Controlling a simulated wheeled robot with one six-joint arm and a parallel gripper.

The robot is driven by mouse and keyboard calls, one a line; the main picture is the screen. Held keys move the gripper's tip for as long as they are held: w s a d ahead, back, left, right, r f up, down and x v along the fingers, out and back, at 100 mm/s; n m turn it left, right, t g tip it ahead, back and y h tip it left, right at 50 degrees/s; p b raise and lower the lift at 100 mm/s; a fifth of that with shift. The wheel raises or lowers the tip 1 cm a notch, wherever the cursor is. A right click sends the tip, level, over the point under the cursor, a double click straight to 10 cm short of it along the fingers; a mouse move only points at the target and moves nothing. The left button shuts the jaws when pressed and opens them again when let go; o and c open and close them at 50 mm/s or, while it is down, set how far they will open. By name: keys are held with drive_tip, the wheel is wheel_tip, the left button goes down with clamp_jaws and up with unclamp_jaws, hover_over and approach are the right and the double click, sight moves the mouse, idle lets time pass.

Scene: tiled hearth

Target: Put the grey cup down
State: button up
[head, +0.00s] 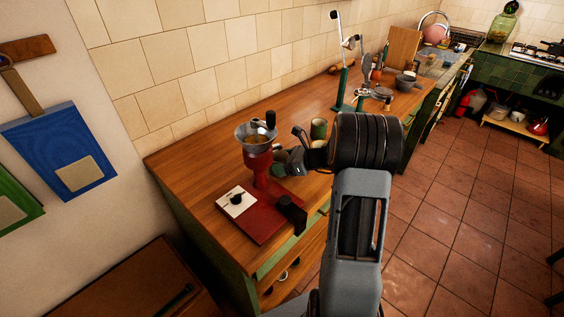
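My gripper (297,152) is over the wooden counter, just right of a red grinder with a metal funnel (257,133). A rounded grey-green shape (280,164), perhaps the grey cup, shows at its fingers, between them and the grinder. My gripper and the grinder partly cover it. Whether the fingers are closed on it is too small to tell. Another small grey vessel (405,82) stands far back on the counter, clear of my gripper.
A green cylindrical container (318,128) stands behind my gripper. The grinder stands on a red base (262,222) with a white square piece on it. A green lever device (343,85) stands farther back. The wooden counter (205,163) is bare left of the grinder.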

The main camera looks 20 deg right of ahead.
drive_tip(key=o, duration=0.4)
drive_tip(key=shift+r, duration=0.2)
drive_tip(key=v, duration=1.1)
drive_tip(key=shift+r, duration=0.1)
drive_tip(key=shift+s+a+r, duration=0.1)
drive_tip(key=shift+s+r, duration=0.05)
drive_tip(key=shift+s, duration=0.1)
drive_tip(key=s+a+n+g, duration=0.2)
drive_tip(key=a+n, duration=0.1)
drive_tip(key=a, duration=0.1)
drive_tip(key=s+a+n+g+h, duration=0.1)
drive_tip(key=s+a+n+g, duration=0.1)
drive_tip(key=a+n, duration=0.2)
drive_tip(key=s+a+r+n+g+h, duration=0.1)
drive_tip(key=s+a+n+g, duration=0.1)
drive_tip(key=a+n, duration=0.2)
drive_tip(key=shift+a+r, duration=0.15)
drive_tip(key=shift+a, duration=0.5)
drive_tip(key=s+a+n+h, duration=0.1)
drive_tip(key=s+n+h, duration=0.1)
drive_tip(key=n, duration=0.3)
drive_tip(key=s+a+n+h, duration=0.2)
drive_tip(key=s+n+h, duration=0.1)
drive_tip(key=s+n, duration=0.1)
drive_tip(key=s+a+r+n+h, duration=0.1)
drive_tip(key=s+a+n+h, duration=0.1)
drive_tip(key=n, duration=0.5)
drive_tip(key=shift+s+a+h, duration=0.15)
drive_tip(key=shift+s+h, duration=0.15)
drive_tip(key=shift+s, duration=0.6)
